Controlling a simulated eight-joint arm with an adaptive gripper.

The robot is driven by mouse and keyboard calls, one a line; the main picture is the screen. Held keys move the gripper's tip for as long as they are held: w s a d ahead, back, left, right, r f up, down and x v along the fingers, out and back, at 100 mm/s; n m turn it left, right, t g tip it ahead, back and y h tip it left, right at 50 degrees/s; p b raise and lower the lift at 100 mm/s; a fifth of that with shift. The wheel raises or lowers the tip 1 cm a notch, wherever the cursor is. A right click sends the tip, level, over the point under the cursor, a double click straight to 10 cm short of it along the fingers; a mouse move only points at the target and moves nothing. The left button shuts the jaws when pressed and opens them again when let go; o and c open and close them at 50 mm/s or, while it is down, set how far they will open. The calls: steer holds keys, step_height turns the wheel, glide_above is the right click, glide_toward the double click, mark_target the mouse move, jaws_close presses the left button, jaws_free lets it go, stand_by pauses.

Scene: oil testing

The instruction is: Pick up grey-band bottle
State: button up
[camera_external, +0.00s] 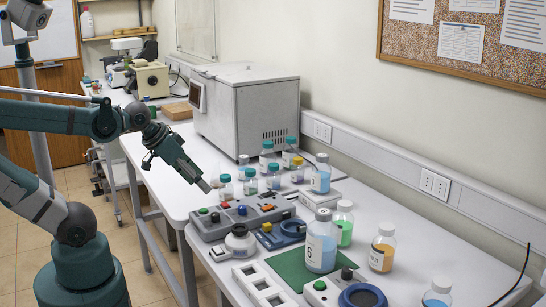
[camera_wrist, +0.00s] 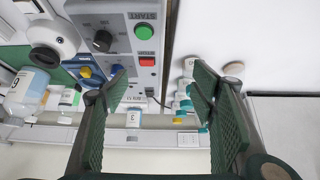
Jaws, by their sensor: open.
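Several bottles stand on the white bench, and I cannot tell for sure which carries a grey band. A large grey-capped bottle with pale blue liquid (camera_external: 321,245) stands at the front on a green mat (camera_external: 291,271); it also shows at the left of the wrist view (camera_wrist: 24,92). A smaller grey-capped bottle with blue liquid (camera_external: 321,176) stands farther back on a white device. Small bottles with teal caps (camera_external: 225,190) cluster behind the control panel. My gripper (camera_external: 207,188) is open and empty, above the bench left of this cluster; its fingers also show in the wrist view (camera_wrist: 162,80).
A grey control panel with buttons (camera_external: 240,219) lies below and right of my gripper. A white cup-like vessel (camera_external: 240,241), a green-liquid bottle (camera_external: 344,226) and an orange-liquid bottle (camera_external: 382,250) stand nearby. A large grey box (camera_external: 240,115) is behind.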

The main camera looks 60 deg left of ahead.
steer(key=shift+r, duration=0.15)
steer(key=shift+r, duration=2.45)
steer(key=w+d+n+t+h+p, duration=0.2)
steer(key=w+d+n+h, duration=0.8)
steer(key=w+d+n, duration=1.8)
steer(key=m, duration=0.1)
glide_toward(343, 224)
steer(key=w+f, duration=0.1)
steer(key=f, duration=0.1)
steer(key=w+a+f, duration=0.1)
steer(key=w+f, duration=0.1)
steer(key=shift+w+a+f, duration=0.1)
steer(key=shift+w+f, duration=0.1)
steer(key=shift+w, duration=0.05)
steer(key=shift+b+x, duration=0.35)
steer(key=shift+x, duration=1)
